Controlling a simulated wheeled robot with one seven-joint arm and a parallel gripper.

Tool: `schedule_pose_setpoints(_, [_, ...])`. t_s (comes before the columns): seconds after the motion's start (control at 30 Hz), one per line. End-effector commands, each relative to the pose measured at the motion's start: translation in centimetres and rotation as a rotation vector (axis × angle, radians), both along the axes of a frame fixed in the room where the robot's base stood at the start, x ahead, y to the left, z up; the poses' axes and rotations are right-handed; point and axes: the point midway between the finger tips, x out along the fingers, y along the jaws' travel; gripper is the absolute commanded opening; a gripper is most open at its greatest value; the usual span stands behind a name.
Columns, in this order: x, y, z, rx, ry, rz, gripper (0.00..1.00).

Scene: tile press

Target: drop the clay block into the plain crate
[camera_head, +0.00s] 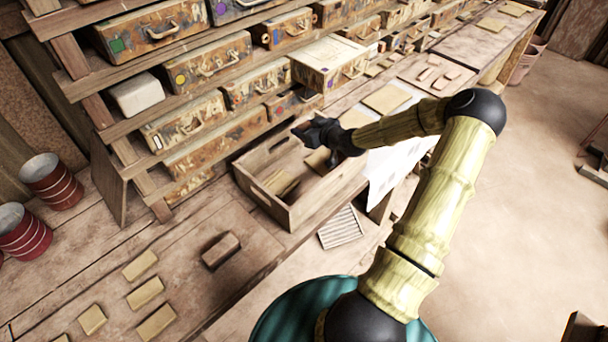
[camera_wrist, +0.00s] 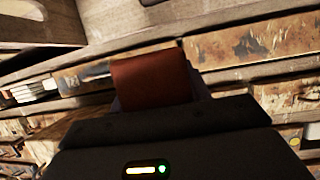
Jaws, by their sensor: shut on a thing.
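My gripper (camera_head: 308,131) is shut on the clay block (camera_wrist: 152,80), a reddish-brown block that shows between the fingers in the wrist view. In the head view the block cannot be made out, as the dark gripper covers it. The plain crate (camera_head: 325,197) is an open, unpainted wooden box on the table. My gripper appears above the crate's back right part, clear of its floor.
Shelves with worn, painted cases (camera_head: 205,62) rise right behind the crate. A loose brown block (camera_head: 221,250) and several tan tiles (camera_head: 146,292) lie on the table at left. A small slatted rack (camera_head: 341,227) and a white sheet (camera_head: 392,168) lie beside the crate.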

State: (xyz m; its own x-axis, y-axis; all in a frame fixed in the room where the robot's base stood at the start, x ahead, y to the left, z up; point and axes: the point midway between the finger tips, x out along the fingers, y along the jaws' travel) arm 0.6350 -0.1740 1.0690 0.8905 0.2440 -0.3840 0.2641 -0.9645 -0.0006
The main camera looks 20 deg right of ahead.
Motion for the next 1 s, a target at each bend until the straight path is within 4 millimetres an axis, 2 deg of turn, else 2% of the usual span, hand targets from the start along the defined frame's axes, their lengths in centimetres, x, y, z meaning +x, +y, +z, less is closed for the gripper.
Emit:
schedule_pose_setpoints(0.13, [0.04,-0.02,-1.11,0.000,-0.002,-0.001,0.18])
schedule_pose_setpoints(0.47, [0.04,-0.02,-1.20,-0.001,-0.002,-0.001,0.18])
schedule_pose_setpoints(0.5, [0.04,-0.02,-1.19,-0.001,-0.002,-0.001,0.55])
schedule_pose_setpoints(0.6, [0.04,-0.02,-1.20,-0.001,-0.002,-0.001,0.73])
schedule_pose_setpoints(1.0, [-0.53,-0.25,-1.10,-0.002,0.000,-0.001,0.73])
